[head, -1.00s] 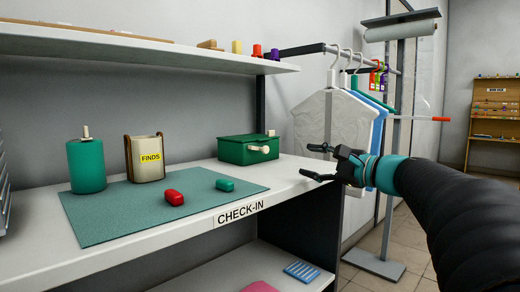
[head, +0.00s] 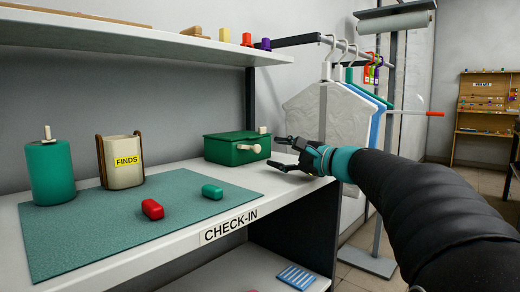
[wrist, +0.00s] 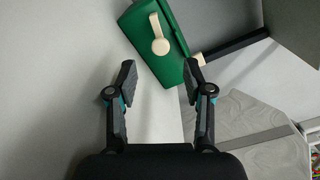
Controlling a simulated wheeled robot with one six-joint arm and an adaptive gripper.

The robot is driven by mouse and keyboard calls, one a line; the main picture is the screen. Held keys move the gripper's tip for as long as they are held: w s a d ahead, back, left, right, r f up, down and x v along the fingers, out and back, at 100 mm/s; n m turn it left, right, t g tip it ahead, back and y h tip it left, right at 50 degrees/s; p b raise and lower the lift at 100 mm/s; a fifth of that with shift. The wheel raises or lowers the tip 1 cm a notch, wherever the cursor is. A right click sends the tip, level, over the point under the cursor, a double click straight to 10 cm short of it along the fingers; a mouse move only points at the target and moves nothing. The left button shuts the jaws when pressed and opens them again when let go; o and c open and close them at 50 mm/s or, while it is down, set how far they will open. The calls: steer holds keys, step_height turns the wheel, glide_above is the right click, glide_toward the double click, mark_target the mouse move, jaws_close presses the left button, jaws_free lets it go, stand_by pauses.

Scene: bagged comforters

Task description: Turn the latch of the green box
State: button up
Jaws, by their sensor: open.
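The green box (head: 228,149) sits at the back right of the check-in counter, with its lid closed. A cream latch (head: 251,149) with a round knob sticks out from its front face. In the wrist view the green box (wrist: 157,45) is at the top, and its latch (wrist: 158,36) has a bar ending in a round knob. My gripper (head: 274,153) is open and empty, just right of the box, pointing at it. In the wrist view my gripper (wrist: 160,78) has its fingers apart, with the latch beyond and between them, not touched.
A teal mat (head: 120,215) holds a red piece (head: 152,209) and a green piece (head: 212,191). A teal canister (head: 50,171) and a FINDS holder (head: 121,160) stand at the left. A shelf (head: 150,42) overhangs the counter. Bagged garments (head: 330,115) hang close behind my gripper.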

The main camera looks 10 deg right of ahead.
mark_target(258, 150)
steer(key=x, duration=0.7)
steer(key=shift+w+p, duration=0.1)
steer(key=shift+p, duration=0.2)
jaws_close()
steer(key=shift+f, duration=0.1)
